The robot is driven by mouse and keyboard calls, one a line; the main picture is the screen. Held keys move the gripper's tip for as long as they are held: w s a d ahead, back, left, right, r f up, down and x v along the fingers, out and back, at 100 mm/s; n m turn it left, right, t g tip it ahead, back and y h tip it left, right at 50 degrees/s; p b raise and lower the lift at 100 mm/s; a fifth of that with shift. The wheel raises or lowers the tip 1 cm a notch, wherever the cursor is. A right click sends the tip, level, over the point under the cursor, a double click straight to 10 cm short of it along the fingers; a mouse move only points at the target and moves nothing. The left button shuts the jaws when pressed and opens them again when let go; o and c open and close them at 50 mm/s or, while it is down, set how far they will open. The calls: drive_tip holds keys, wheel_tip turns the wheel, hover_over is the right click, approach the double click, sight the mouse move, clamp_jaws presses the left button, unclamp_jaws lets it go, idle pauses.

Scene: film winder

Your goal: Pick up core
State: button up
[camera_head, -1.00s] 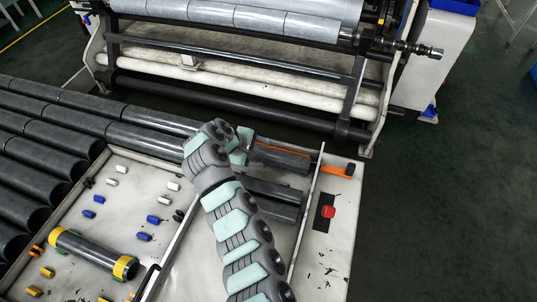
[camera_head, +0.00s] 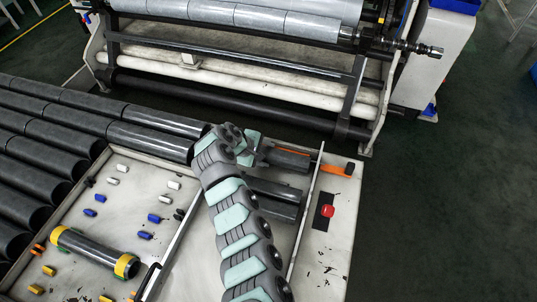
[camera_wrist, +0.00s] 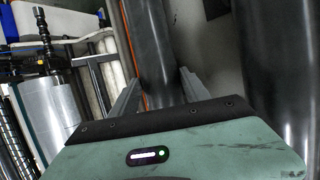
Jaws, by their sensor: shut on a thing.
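Two dark grey cores lie in the right-hand compartment of the white tray table. The farther core (camera_head: 290,159) is beside an orange strip, its left part hidden by my gripper (camera_head: 256,154). The nearer core (camera_head: 273,206) lies below it, partly behind my arm. In the wrist view, my gripper (camera_wrist: 158,95) has one finger on each side of the farther core (camera_wrist: 150,45) and is shut on it. The other core (camera_wrist: 280,70) shows large at the right. I cannot tell whether the held core is clear of the table.
A winder machine (camera_head: 250,65) stands behind the table. Long dark tubes (camera_head: 60,130) fill the left. The left tray holds a yellow-ended tube (camera_head: 92,252) and small coloured pegs.

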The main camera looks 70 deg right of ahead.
drive_tip(key=c, duration=0.5)
drive_tip(key=shift+o, duration=0.2)
drive_tip(key=shift+r, duration=0.15)
